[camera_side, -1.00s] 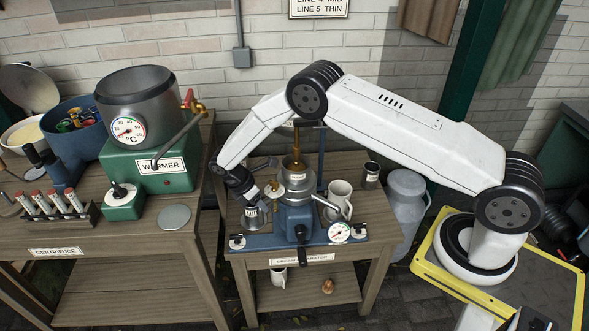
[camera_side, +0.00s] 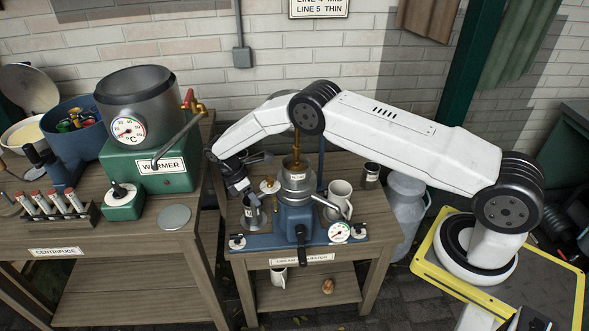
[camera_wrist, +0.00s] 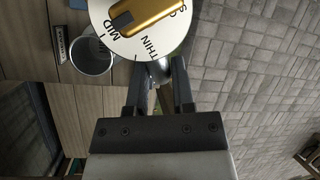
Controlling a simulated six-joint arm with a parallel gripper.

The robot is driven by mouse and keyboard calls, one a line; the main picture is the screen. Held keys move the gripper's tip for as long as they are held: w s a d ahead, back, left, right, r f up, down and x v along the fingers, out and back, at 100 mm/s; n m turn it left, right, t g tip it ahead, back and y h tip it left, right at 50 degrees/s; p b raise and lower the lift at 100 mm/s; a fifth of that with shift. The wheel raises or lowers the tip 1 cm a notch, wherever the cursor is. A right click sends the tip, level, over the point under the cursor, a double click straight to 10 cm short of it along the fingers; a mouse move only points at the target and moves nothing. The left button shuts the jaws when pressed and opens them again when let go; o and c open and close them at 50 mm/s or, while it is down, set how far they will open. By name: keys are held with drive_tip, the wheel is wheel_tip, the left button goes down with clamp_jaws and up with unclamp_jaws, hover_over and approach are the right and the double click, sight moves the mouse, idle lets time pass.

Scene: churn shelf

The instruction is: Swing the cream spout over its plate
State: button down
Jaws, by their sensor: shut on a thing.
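The blue separator (camera_side: 296,218) stands on the small wooden bench, with a silver bowl (camera_side: 296,181) on top. My gripper (camera_side: 247,191) is left of the bowl, low over the bench. In the wrist view my gripper (camera_wrist: 162,74) is shut on a grey metal piece (camera_wrist: 159,70), seemingly the cream spout, mostly hidden between the fingers. A white dial disc (camera_wrist: 135,50) marked MID and THIN, with a brass pointer (camera_wrist: 143,14), lies just beyond the fingertips. A grey metal cup (camera_side: 253,214) stands below my gripper; its open rim shows in the wrist view (camera_wrist: 91,55). I see no separate plate clearly.
A second spout (camera_side: 326,202) points right toward a white mug (camera_side: 341,192). A pressure gauge (camera_side: 340,232) sits on the blue base. The green warmer (camera_side: 158,168) and a flat grey disc (camera_side: 174,217) are on the left bench, across a narrow gap.

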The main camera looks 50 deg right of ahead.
drive_tip(key=shift+w+d+m+y, duration=0.3)
drive_tip(key=shift+w+d+m, duration=0.1)
drive_tip(key=shift+w+m, duration=0.35)
drive_tip(key=shift+w+d+m+y, duration=0.3)
drive_tip(key=shift+w+d+m, duration=0.1)
drive_tip(key=shift+w+m, duration=0.35)
drive_tip(key=shift+w+d+g, duration=0.1)
drive_tip(key=shift+w+g, duration=0.05)
drive_tip(key=shift+g, duration=0.15)
drive_tip(key=shift+c, duration=2.4)
unclamp_jaws()
drive_tip(key=shift+r, duration=0.1)
drive_tip(key=shift+s+r, duration=0.8)
drive_tip(key=shift+r, duration=0.65)
drive_tip(key=shift+s+r, duration=0.8)
drive_tip(key=shift+r, duration=0.7)
drive_tip(key=shift+s+r, duration=0.8)
drive_tip(key=shift+r, duration=0.65)
drive_tip(key=s+r, duration=0.4)
drive_tip(key=s, duration=0.5)
drive_tip(key=shift+s, duration=0.15)
